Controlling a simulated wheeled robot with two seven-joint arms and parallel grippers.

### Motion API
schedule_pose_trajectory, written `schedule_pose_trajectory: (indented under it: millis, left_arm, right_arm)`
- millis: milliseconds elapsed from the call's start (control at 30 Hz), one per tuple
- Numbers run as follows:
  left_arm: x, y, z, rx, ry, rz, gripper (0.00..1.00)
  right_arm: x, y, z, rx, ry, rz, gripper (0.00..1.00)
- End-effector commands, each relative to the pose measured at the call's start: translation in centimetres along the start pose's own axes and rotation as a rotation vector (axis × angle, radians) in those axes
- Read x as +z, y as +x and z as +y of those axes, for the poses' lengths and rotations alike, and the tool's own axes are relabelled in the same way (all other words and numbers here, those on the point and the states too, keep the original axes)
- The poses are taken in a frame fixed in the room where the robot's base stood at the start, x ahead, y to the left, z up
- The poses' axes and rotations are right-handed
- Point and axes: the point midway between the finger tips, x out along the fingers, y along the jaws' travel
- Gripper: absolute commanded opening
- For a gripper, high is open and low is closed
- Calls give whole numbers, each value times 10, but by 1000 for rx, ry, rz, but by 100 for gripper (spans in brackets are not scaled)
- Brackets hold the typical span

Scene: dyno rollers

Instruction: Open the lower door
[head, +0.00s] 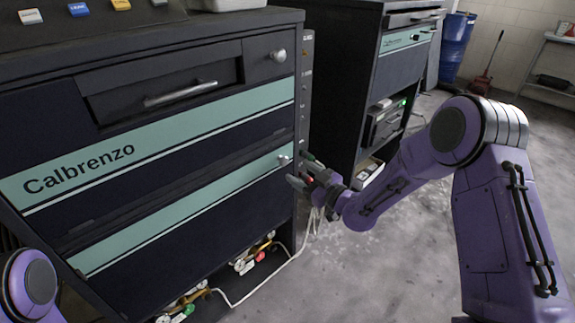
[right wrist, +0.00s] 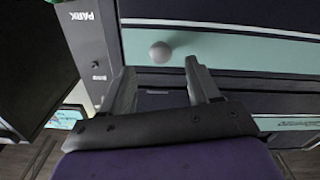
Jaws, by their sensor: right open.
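The lower door (head: 185,212) is a dark panel with a teal stripe on the front of the Calbrenzo cabinet, and it looks closed. Its small round light knob (head: 284,160) is at the upper right of the door. In the right wrist view the knob (right wrist: 160,52) shows just beyond my fingertips, roughly midway between them. My right gripper (head: 302,174) is open and empty, close to the knob. In the right wrist view its two fingers (right wrist: 158,76) point at the door front. I cannot tell any contact. My left gripper is out of view.
An upper drawer (head: 180,92) and a second knob (head: 279,55) are above. A strip of labels (head: 304,85) runs down the cabinet's right edge. A white cable (head: 260,284) and coloured fittings lie below. Another cabinet (head: 350,85) stands at right; floor (head: 370,260) is open in front.

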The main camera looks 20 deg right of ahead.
Motion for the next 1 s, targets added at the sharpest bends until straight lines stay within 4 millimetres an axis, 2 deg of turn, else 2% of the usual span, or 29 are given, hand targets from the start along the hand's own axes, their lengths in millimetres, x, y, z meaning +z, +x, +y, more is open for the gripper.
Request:
schedule_pose_trajectory:
  millis: [100,300,600,633,667,800,833,1000]
  left_arm:
    - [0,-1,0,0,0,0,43]
    - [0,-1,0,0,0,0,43]
    - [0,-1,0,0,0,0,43]
    - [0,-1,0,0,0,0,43]
    - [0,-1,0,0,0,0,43]
    - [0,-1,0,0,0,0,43]
    - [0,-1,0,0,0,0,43]
    - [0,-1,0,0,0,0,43]
  right_arm:
    - [0,28,-1,-2,-2,1,61]
    - [0,57,-1,-1,2,0,61]
    - [0,62,-1,0,3,-2,61]
    - [0,62,0,0,3,-1,58]
    - [0,62,0,0,3,-1,48]
    - [0,62,0,0,3,-1,3]
    - [0,62,0,0,3,-1,0]
    - [0,61,-2,1,4,-2,0]
